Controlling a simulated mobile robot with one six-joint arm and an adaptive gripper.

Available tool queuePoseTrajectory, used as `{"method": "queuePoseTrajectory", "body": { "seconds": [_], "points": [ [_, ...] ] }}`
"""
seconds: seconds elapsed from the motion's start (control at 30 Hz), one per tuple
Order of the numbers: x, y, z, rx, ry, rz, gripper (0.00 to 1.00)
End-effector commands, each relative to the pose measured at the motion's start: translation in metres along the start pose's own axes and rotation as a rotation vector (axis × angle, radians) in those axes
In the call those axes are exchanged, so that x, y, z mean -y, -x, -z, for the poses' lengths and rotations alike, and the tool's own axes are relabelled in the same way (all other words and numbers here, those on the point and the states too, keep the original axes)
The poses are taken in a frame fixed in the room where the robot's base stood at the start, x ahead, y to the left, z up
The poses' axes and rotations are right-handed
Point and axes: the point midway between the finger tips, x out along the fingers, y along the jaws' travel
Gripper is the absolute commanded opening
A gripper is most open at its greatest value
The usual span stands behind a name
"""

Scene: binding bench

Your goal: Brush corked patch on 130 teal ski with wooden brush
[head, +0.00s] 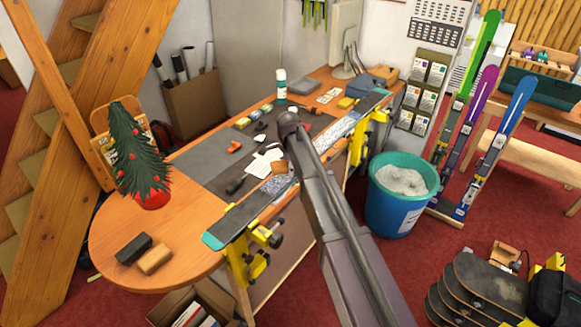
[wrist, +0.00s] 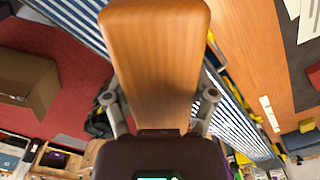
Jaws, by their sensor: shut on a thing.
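The ski (head: 234,217) lies lengthwise along the bench's front edge, with a teal end at the near left. Pale, speckled stretches show along its middle. My gripper (wrist: 160,97) is shut on a wooden brush (wrist: 155,50), a smooth orange-brown block that fills the upper middle of the wrist view. A small part of the brush (head: 279,168) shows beside my arm in the head view, over the ski's middle. The blue-and-white striped ski (wrist: 235,122) passes beneath the brush in the wrist view. Bristles and any contact with the ski are hidden.
Yellow vises (head: 240,264) hold the ski. A dark block (head: 133,248) and a tan block (head: 155,259) lie on the bench's rounded left end, near a small decorated tree (head: 136,150). A teal-rimmed bin (head: 397,205) stands right of the bench.

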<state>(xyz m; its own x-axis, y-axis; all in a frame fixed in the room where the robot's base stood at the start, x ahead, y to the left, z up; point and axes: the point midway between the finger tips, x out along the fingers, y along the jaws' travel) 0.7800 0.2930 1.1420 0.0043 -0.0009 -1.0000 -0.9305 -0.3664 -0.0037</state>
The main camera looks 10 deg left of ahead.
Motion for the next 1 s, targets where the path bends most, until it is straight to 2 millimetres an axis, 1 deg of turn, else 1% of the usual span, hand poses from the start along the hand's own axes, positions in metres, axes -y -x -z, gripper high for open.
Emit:
{"method": "queuePoseTrajectory", "body": {
  "seconds": [0.37, 0.8, 1.0],
  "points": [
    [-0.002, 0.000, -0.003, 0.001, 0.001, -0.001, 0.35],
    [-0.017, 0.002, -0.020, 0.001, 0.001, -0.001, 0.34],
    [-0.020, 0.002, -0.024, 0.001, 0.000, -0.001, 0.34]
  ]
}}
